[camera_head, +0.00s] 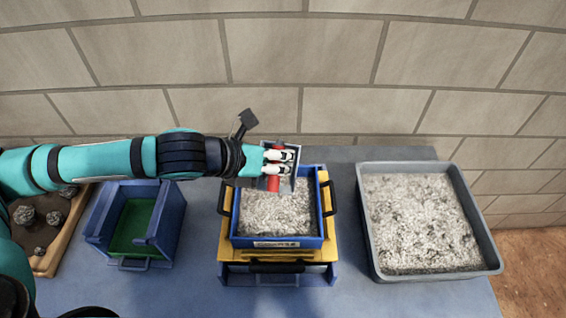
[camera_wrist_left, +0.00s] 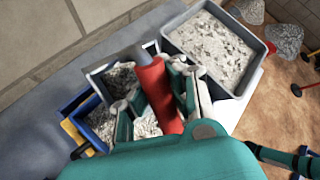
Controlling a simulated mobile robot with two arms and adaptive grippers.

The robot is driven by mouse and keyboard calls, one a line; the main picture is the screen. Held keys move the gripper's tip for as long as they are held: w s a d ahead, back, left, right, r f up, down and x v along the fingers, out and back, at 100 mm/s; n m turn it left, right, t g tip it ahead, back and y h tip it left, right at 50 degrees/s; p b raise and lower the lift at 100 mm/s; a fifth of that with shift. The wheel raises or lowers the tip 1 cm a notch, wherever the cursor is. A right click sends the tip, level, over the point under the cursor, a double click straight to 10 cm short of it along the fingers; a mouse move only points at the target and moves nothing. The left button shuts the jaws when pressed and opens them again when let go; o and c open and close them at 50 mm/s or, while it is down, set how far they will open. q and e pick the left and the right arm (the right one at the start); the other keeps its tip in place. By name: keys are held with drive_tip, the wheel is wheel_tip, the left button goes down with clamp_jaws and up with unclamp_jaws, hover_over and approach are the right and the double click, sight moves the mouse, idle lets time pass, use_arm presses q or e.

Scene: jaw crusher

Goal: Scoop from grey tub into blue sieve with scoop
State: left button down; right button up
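The grey tub (camera_head: 472,200), full of pale grey crushed material, stands on the right; it also shows in the wrist view (camera_wrist_left: 252,62). The blue sieve (camera_head: 278,243) holds similar material and sits in a yellow frame (camera_head: 226,250). My left gripper (camera_head: 279,161) is shut on the red handle of the scoop (camera_head: 272,183), over the back edge of the sieve. In the left wrist view the fingers (camera_wrist_left: 158,98) wrap the red handle (camera_wrist_left: 160,90). Grey material shows around the scoop's metal walls; I cannot tell how much lies in it. My right gripper is out of view.
A blue box with a green inside (camera_head: 165,215) stands left of the sieve. A wooden tray (camera_head: 52,262) with dark rocks lies at the far left. A block wall (camera_head: 300,60) runs behind the table (camera_head: 400,300). A narrow gap separates sieve and tub.

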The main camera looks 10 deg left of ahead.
sight(277, 175)
use_arm(q)
drive_tip(key=shift+s+f+m+t+h+b, duration=0.2)
drive_tip(key=shift+s+t+b, duration=0.3)
drive_tip(key=shift+b, duration=0.8)
drive_tip(key=shift+s+f+m+t+h+b, duration=0.15)
drive_tip(key=shift+s+t+b, duration=0.35)
drive_tip(key=shift+b, duration=0.8)
drive_tip(key=shift+s+r+p, duration=0.1)
drive_tip(key=shift+r+p, duration=0.2)
drive_tip(key=shift+p, duration=0.75)
drive_tip(key=shift+s+f+m+t+p, duration=0.15)
drive_tip(key=shift+s+m+t+p, duration=0.1)
drive_tip(key=shift+s+t+p, duration=0.3)
drive_tip(key=shift+w, duration=0.15)
